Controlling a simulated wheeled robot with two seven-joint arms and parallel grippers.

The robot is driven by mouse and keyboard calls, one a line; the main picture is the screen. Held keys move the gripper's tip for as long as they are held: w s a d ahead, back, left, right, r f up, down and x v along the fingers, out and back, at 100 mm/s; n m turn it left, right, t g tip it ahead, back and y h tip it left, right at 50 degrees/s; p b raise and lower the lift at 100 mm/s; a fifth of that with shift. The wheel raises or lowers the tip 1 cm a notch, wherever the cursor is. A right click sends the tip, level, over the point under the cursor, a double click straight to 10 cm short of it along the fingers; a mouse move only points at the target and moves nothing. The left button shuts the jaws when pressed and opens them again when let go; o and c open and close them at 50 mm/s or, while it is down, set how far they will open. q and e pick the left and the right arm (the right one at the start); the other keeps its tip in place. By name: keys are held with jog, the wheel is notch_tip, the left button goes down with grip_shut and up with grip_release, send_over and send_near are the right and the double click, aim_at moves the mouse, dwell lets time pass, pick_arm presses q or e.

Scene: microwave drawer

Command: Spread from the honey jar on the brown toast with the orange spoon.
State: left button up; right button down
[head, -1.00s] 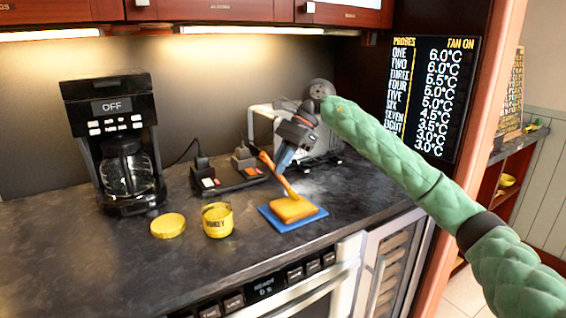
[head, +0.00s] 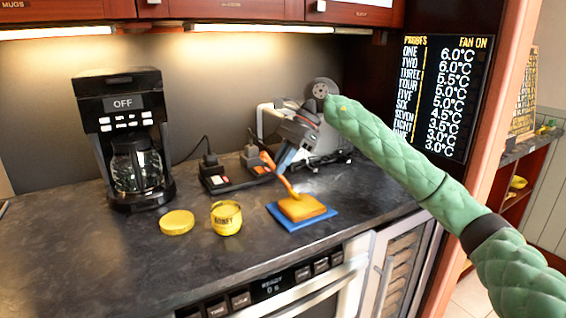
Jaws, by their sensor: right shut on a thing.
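The honey jar (head: 226,219) is small and yellow and stands open on the dark counter. Its round yellow lid (head: 177,222) lies flat to the left of it. The brown toast (head: 303,208) lies on a blue square board (head: 320,222) right of the jar. My right gripper (head: 283,165) is above and behind the toast, shut on the orange spoon (head: 274,168). The spoon slants down to the right, and its lower end is at the toast's top edge; I cannot tell if it touches. My left gripper is out of view.
A black coffee maker (head: 127,140) stands at the back left. Black power blocks with plugs (head: 212,173) and a silver appliance (head: 268,122) stand behind the toast. The oven front (head: 320,295) is below the counter edge. The counter left of the lid is clear.

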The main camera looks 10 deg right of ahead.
aim_at(263, 153)
jog(key=shift+s+a+f, duration=0.1)
jog(key=shift+s+a, duration=0.1)
jog(key=shift+a, duration=0.4)
jog(key=shift+s+a, duration=0.2)
jog(key=shift+a, duration=0.35)
jog(key=shift+r+p, duration=1)
jog(key=shift+r, duration=2.55)
